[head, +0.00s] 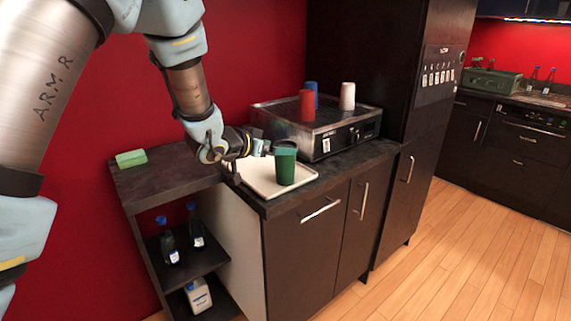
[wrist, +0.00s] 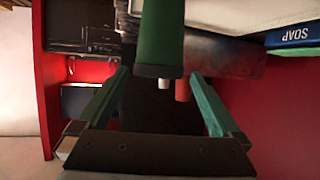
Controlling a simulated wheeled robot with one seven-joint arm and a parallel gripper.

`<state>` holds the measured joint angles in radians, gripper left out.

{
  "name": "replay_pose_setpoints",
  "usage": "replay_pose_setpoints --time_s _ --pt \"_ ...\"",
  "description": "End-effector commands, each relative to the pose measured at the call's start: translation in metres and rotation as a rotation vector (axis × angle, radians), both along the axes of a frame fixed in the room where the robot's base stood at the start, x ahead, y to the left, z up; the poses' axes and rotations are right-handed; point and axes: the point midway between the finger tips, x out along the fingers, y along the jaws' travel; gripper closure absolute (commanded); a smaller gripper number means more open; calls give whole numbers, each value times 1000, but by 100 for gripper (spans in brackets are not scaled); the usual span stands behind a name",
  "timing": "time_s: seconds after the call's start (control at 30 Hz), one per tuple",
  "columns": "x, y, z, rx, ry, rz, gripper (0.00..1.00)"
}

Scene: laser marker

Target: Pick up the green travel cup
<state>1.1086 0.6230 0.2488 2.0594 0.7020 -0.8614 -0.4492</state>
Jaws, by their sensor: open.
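A metal appliance (head: 318,127) behind the tray bears a red cup (head: 307,106), a blue cup (head: 312,90) and a white cup (head: 347,96). A blue soap box (wrist: 295,38) shows in the wrist view. A green sponge (head: 131,158) lies on the left shelf.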

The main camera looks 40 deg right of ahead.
Motion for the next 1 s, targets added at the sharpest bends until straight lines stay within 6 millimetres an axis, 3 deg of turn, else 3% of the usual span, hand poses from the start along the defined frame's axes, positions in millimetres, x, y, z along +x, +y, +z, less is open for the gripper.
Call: replay_pose_setpoints --time_s 0.33,0.67,1.0 --pt "3 -36 -19 2 0 -1 0" --pt "4 -40 -22 0 0 0 1" --pt "4 -40 -21 -1 0 0 37"
